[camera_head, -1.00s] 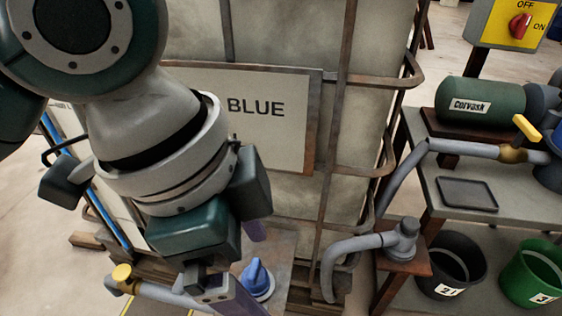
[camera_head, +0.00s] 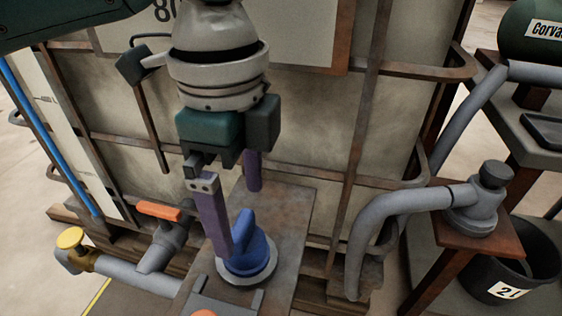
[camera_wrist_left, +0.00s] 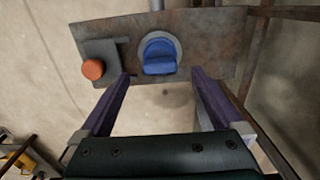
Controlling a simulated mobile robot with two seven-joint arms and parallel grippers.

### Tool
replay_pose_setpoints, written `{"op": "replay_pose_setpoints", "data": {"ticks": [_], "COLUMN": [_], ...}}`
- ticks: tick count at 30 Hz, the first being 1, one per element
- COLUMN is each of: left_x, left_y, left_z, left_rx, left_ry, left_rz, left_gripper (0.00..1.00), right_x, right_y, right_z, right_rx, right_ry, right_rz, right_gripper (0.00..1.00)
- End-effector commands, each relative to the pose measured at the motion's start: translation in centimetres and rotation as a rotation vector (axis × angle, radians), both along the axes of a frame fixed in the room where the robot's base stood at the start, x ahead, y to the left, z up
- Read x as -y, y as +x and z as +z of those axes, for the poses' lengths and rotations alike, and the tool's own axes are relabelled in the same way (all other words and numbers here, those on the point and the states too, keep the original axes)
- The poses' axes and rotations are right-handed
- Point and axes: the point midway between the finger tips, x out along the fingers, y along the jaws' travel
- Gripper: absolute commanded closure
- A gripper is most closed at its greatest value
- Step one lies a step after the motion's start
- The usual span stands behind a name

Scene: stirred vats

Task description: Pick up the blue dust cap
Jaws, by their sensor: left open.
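The blue dust cap (camera_head: 253,250) sits on a grey ring on a rusty metal plate (camera_head: 287,208). It has a raised grip on top. In the left wrist view the cap (camera_wrist_left: 158,56) lies ahead of the fingertips, roughly centred between them. My left gripper (camera_head: 236,219) has purple fingers and is open and empty. In the head view its near finger covers part of the cap's left side. In the left wrist view the open fingers (camera_wrist_left: 160,76) are on either side, apart from the cap. My right gripper is not in view.
An orange knob on a dark block (camera_wrist_left: 93,69) is left of the cap on the plate. A pipe with an orange handle (camera_head: 158,211) and a yellow-capped valve (camera_head: 70,238) are at left. A grey hose (camera_head: 385,222) stands at right. The caged tank (camera_head: 300,130) rises behind.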

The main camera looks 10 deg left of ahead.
Motion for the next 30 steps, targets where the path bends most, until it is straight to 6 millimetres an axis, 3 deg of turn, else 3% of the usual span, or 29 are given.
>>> {"op": "replay_pose_setpoints", "data": {"ticks": [13,21,30], "left_x": [-0.2,-0.2,-0.2], "left_y": [-0.1,-0.1,-0.1], "left_z": [-6.1,-6.3,-6.3], "left_rx": [-0.001,0.001,0.001], "left_ry": [0.002,0.0,0.0], "left_rz": [0.0,-0.001,-0.001], "left_gripper": [0.0,0.01,0.35], "right_x": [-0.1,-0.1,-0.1], "right_y": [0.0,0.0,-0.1], "right_z": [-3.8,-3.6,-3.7], "right_rx": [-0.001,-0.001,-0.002], "right_ry": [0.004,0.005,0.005], "right_rz": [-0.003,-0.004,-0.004], "right_gripper": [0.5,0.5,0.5]}}
